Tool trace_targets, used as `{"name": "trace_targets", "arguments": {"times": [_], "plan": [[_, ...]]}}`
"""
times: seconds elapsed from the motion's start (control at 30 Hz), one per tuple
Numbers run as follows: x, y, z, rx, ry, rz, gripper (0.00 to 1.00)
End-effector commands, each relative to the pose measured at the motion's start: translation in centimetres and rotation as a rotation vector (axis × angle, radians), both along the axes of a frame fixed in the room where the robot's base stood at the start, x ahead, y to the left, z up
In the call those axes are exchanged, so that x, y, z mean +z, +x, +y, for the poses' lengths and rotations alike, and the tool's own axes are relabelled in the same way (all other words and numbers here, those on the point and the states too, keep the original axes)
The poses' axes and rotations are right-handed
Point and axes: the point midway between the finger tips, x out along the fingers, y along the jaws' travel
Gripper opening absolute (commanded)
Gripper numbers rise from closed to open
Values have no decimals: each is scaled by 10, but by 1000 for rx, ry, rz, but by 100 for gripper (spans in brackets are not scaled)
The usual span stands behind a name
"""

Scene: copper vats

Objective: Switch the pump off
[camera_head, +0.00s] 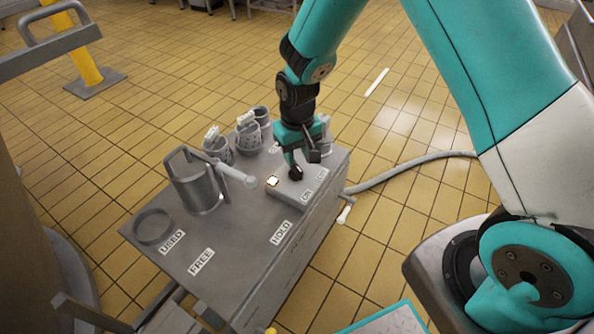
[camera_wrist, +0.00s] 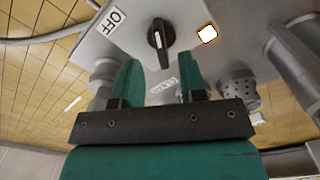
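The pump's control box (camera_head: 292,197) is a grey box on the cart's right side. In the wrist view its black rotary knob (camera_wrist: 158,43) stands roughly upright in the picture, with a pale mark. An OFF label (camera_wrist: 113,20) lies to its upper left, and a second label (camera_wrist: 163,86), too small to read, lies below it. A square lamp (camera_wrist: 207,34) glows white with an orange rim; it also shows in the head view (camera_head: 271,181). My gripper (camera_wrist: 162,68) is open and empty, its teal fingers apart, with the knob just beyond and between them.
The grey cart (camera_head: 225,262) carries a metal jug (camera_head: 196,182), a ring (camera_head: 152,226), several perforated cups (camera_head: 249,138) and labels USED, FREE and HOLD. A hose (camera_head: 410,165) runs right from the cart. A yellow post (camera_head: 80,50) stands at the far left. Tiled floor beyond is open.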

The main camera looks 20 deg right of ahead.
Motion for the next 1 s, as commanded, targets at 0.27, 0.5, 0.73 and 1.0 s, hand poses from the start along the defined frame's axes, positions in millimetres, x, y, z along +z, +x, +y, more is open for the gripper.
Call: {"name": "trace_targets", "arguments": {"times": [0.27,0.5,0.73,1.0], "plan": [[-46,0,0,0,0,1,38],[-55,0,0,0,1,-1,38],[-54,0,0,0,0,-1,29],[-54,0,0,1,0,-1,0]]}}
